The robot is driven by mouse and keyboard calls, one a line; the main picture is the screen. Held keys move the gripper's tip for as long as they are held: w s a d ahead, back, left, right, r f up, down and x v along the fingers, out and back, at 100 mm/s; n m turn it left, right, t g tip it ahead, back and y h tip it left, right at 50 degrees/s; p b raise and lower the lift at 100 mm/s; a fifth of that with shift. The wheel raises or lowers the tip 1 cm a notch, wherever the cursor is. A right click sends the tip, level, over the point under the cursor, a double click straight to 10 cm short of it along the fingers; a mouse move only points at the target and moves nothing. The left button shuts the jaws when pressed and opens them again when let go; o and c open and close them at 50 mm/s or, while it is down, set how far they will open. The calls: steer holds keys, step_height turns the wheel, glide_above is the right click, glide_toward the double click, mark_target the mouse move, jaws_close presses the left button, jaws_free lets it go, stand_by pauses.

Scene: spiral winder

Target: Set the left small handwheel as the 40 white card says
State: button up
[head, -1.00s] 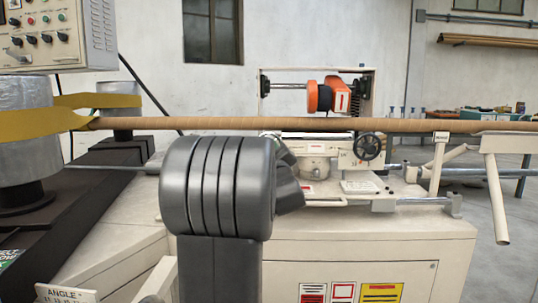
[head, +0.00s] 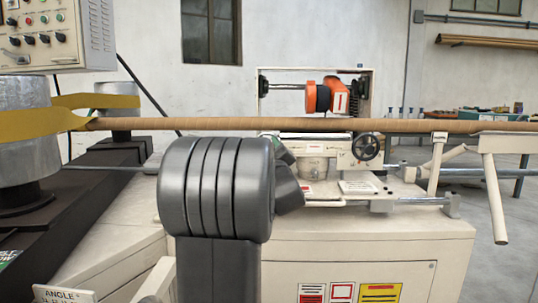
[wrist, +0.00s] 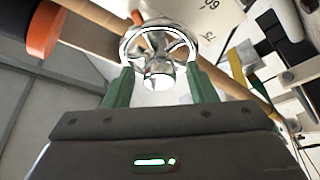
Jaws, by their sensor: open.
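A small chrome handwheel (wrist: 180,40) with a bright rim and hub shows at the top middle of the wrist view. My gripper (wrist: 158,76) is open, its two green fingers pointing at the wheel, one on each side of its hub. I cannot tell whether they touch it. In the head view my dark arm link covers most of my gripper; I cannot make out the chrome wheel there. A larger dark handwheel (head: 366,146) stands on the carriage to the right. A white card (head: 358,187) lies below it, its print too small to read.
A long brown tube (head: 400,125) crosses above the carriage; it also runs behind the wheel in the wrist view (wrist: 93,36). An orange-and-black part (head: 325,96) hangs above it. Yellow belts (head: 40,121) wrap grey drums (head: 22,150) at left. A rail (head: 420,200) runs right.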

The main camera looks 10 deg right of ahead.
steer(key=p+v, duration=0.1)
steer(key=v, duration=1.2)
steer(key=shift+s+f, duration=0.15)
steer(key=shift+s, duration=0.2)
steer(key=shift+w, duration=0.1)
steer(key=b+x, duration=0.1)
steer(key=x, duration=1.2)
steer(key=shift+w, duration=0.3)
steer(key=shift+s, duration=0.1)
